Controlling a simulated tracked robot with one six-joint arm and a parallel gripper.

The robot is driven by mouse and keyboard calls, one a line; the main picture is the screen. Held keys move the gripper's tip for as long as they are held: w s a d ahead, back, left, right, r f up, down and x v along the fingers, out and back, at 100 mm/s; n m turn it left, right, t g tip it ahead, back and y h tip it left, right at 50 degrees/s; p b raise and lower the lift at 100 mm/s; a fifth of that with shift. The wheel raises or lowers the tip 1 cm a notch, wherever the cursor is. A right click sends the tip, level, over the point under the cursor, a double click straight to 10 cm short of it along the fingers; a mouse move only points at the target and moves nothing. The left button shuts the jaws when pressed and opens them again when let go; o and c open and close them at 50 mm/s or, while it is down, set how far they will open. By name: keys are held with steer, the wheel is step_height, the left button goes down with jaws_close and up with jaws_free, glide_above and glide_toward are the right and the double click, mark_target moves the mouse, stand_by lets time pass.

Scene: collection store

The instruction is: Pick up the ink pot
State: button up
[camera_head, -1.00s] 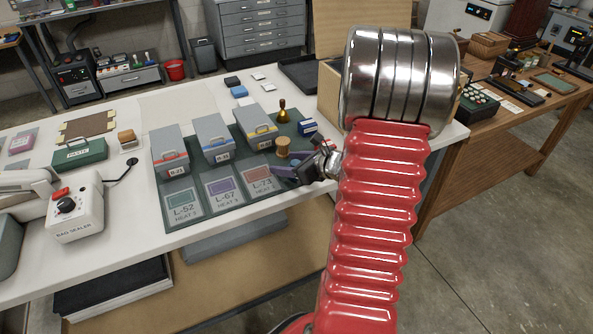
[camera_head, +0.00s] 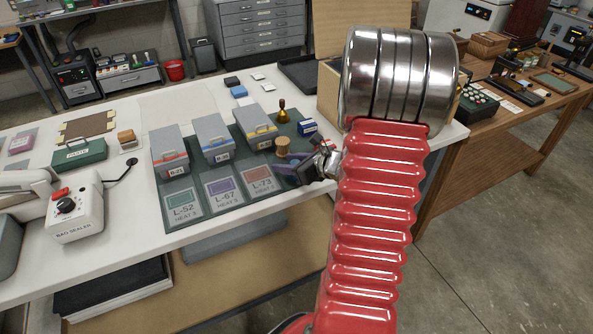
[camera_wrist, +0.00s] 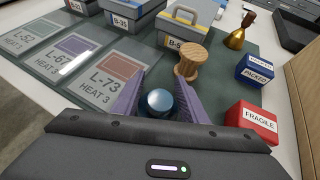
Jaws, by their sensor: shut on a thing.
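The ink pot appears to be the small, shiny blue round-topped thing (camera_wrist: 158,102) low in the middle of the wrist view. My gripper (camera_wrist: 150,92) has its two purple fingers on either side of it, shut on it. The pot's lower part is hidden by the gripper body, so I cannot tell whether it still touches the mat. In the head view my gripper (camera_head: 285,163) is low over the right end of the green mat (camera_head: 222,212), and I cannot make out the pot there.
A wooden spool (camera_wrist: 190,62) stands just beyond the fingers. A red FRAGILE box (camera_wrist: 250,122), a blue box (camera_wrist: 256,70) and a brass hand-bell-shaped thing (camera_wrist: 240,31) are to the right. Grey cases (camera_head: 216,137) and labelled cards (camera_head: 223,191) lie left.

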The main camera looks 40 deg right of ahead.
steer(key=c, duration=0.3)
steer(key=shift+r, duration=0.15)
step_height(320, 180, up, 10)
steer(key=shift+f, duration=0.1)
stand_by(0.5)
stand_by(0.5)
